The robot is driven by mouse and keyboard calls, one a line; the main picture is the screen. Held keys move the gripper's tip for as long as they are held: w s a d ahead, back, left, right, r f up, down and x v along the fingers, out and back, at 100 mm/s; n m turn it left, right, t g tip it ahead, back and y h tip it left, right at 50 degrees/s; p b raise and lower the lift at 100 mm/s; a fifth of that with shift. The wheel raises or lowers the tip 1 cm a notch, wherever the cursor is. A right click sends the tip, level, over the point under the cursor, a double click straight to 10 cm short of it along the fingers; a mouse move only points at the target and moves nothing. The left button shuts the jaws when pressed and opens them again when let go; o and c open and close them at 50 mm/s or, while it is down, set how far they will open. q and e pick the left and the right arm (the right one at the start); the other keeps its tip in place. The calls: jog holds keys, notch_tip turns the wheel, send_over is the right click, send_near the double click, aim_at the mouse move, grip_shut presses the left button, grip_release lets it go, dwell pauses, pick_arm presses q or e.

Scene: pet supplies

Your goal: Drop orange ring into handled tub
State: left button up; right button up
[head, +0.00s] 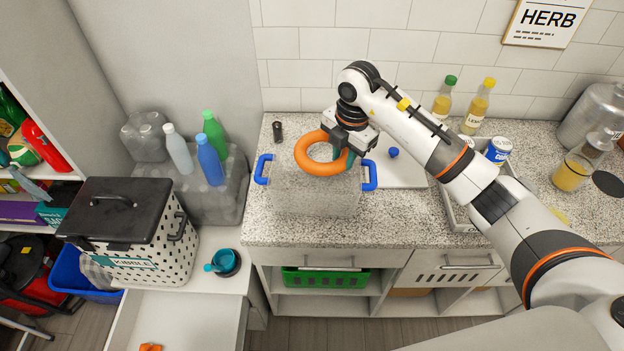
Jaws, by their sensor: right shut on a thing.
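The orange ring (308,165) is held in my right gripper (347,153), whose fingers are shut on the ring's right side. The ring is over the handled tub (318,197), a clear see-through tub with blue handles on its left and right. The tub stands on the speckled counter. From this view I cannot tell how high the ring is above the tub's rim. My left gripper is not in the head view.
A white board (400,172) with a blue ball (393,152) lies right of the tub. Bottles (478,107), a grey tray (457,212) and cans stand further right. A dark cylinder (277,131) stands behind left. A black-lidded kibble bin (133,232) is at the left.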

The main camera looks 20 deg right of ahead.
jog(key=f+b, duration=0.2)
jog(key=f, duration=0.2)
jog(key=shift+w+f+b, duration=0.25)
jog(key=shift+f+b, duration=0.15)
jog(key=shift+s+r, duration=0.1)
jog(key=shift+s, duration=0.05)
jog(key=o, duration=1.1)
jog(key=shift+r, duration=0.1)
